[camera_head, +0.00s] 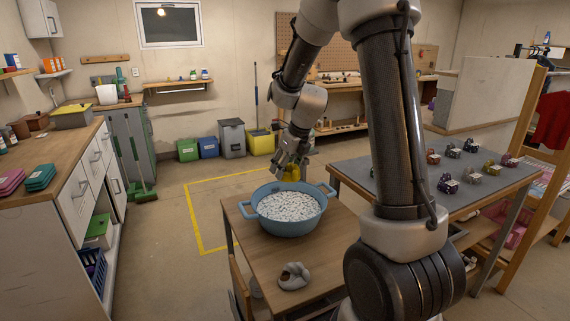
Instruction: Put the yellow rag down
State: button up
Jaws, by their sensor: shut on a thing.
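My gripper (288,168) hangs above the far rim of a blue tub on a small wooden table. A yellow thing, which looks like the yellow rag (291,173), shows at the fingertips. My gripper is shut on it. The lower part of the rag is partly hidden behind the fingers and the tub's far rim. I cannot tell whether it touches the tub or the table.
The blue tub (257,222), full of small white bits, stands on the wooden table (325,252). A grey-topped table (400,175) with several small objects stands to the right. The near right tabletop is bare.

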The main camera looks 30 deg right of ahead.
notch_tip(320, 180, down, 10)
jog(key=shift+r, duration=0.1)
dwell(0.4)
jog(key=o, duration=1.1)
jog(key=shift+c, duration=0.2)
notch_tip(320, 180, up, 7)
jog(key=shift+r, duration=0.1)
dwell(0.3)
